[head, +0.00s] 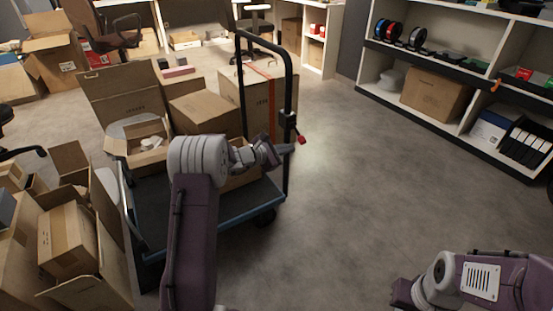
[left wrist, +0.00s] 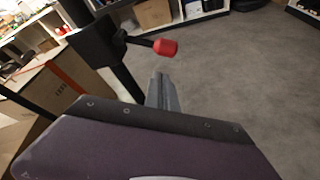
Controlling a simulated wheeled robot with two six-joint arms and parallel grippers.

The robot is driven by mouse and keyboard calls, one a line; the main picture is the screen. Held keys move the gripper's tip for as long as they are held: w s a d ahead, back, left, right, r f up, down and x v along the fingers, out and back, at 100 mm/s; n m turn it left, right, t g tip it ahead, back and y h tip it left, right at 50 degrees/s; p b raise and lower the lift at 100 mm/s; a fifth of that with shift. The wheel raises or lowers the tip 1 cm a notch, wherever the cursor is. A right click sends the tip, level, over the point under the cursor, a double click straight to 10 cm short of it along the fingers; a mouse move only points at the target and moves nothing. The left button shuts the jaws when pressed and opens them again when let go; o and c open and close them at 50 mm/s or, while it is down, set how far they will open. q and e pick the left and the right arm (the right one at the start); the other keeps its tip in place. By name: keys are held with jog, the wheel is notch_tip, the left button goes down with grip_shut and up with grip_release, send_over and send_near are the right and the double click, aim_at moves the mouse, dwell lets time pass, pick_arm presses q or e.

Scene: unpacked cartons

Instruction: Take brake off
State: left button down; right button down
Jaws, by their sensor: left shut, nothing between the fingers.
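The brake is a black box (left wrist: 95,42) on the cart's upright handle post, with a short lever ending in a red knob (left wrist: 165,47). In the head view the red knob (head: 301,140) sits at the right side of the post, beside my left gripper (head: 288,150). In the left wrist view my left gripper (left wrist: 162,92) is shut and empty, its tips just below the knob; I cannot tell whether they touch it. The cart (head: 262,199) has a dark deck with a blue edge. My right arm shows at the lower right; its fingers are not visible.
Cartons (head: 204,114) are stacked on the cart, and open boxes (head: 68,240) stand at the lower left. A shelf unit (head: 455,119) lines the right back. The grey floor (head: 370,190) right of the cart is clear.

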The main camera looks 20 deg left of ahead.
aim_at(295, 129)
pick_arm(q)
jog(key=shift+w+d+r, duration=0.15)
jog(key=shift+d+r, duration=0.5)
jog(key=shift+r, duration=0.05)
jog(key=r+n+g+h+p, duration=0.1)
jog(key=r+n+p, duration=0.1)
jog(key=p, duration=0.4)
jog(key=r+n+g+h+p, duration=0.1)
jog(key=r+n+p, duration=0.1)
jog(key=p, duration=0.4)
jog(key=s+d+r+n+h+p, duration=0.1)
jog(key=n+p, duration=0.1)
jog(key=p, duration=0.5)
jog(key=shift+r+g, duration=0.4)
jog(key=shift+w+r+p, duration=0.1)
jog(key=shift+r+p, duration=0.65)
